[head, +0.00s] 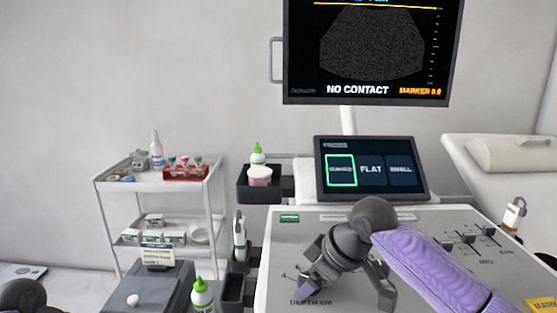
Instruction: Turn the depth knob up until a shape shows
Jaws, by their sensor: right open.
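The ultrasound monitor (371,50) at the top shows a grainy fan with no distinct shape and the words "NO CONTACT". My right gripper (308,286), on a dark grey wrist and a purple-sleeved arm, is low over the front left of the console (276,262). It is open, with its fingertips just above the "DEPTH cm" label (311,302). The depth knob is hidden behind the fingers, with a few dial ticks showing beside them. I cannot tell whether the fingers touch it. My left gripper does not show.
A tilted touch panel (415,190) shows probe choices, the left one outlined green. Sliders (469,237) are on the console's right. A white cart (207,219) stands left, an exam couch (470,150) right. A green-capped bottle (202,295) stands beside the console's left edge.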

